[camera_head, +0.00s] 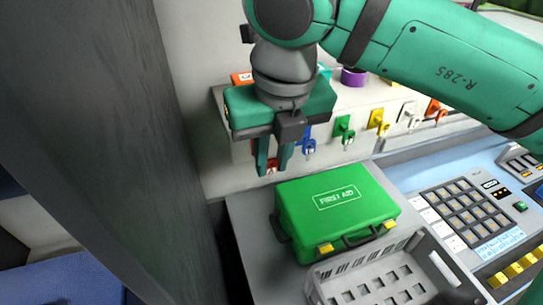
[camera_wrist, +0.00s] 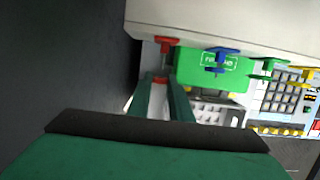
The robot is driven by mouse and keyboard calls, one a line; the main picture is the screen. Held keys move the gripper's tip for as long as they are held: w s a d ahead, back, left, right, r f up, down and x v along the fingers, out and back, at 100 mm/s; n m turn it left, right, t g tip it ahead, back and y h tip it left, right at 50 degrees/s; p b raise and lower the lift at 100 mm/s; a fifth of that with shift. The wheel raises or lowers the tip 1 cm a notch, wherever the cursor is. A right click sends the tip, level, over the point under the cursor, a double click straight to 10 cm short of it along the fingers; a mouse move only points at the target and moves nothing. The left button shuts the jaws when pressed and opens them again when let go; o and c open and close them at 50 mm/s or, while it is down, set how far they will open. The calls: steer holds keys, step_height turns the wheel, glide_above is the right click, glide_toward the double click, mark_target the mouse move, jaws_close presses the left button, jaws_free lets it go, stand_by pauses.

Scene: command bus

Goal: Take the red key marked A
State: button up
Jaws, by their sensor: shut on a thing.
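The red key (camera_head: 272,165) shows as a small red piece between the fingertips of my gripper (camera_head: 273,171) in the head view. In the wrist view the red piece (camera_wrist: 160,82) sits between the two green fingers, which are shut on it. A red hook (camera_wrist: 166,43) on the pale panel lies just beyond the fingertips. I cannot tell whether the key still touches this hook. The letter on the key cannot be read, and the fingers hide much of it.
To the right along the panel are blue (camera_head: 308,140), green (camera_head: 344,130), yellow (camera_head: 378,122), white and orange hooks with keys. A green first aid case (camera_head: 338,190) stands below, beside a grey crate (camera_head: 330,272). A dark wall (camera_head: 185,150) is close on the left.

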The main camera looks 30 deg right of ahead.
steer(key=shift+r, duration=0.1)
steer(key=shift+s+a+r, duration=0.25)
steer(key=shift+s+r, duration=0.45)
steer(key=shift+s, duration=0.3)
steer(key=shift+s+a+r, duration=0.25)
steer(key=shift+s+r, duration=0.45)
steer(key=shift+s, duration=0.25)
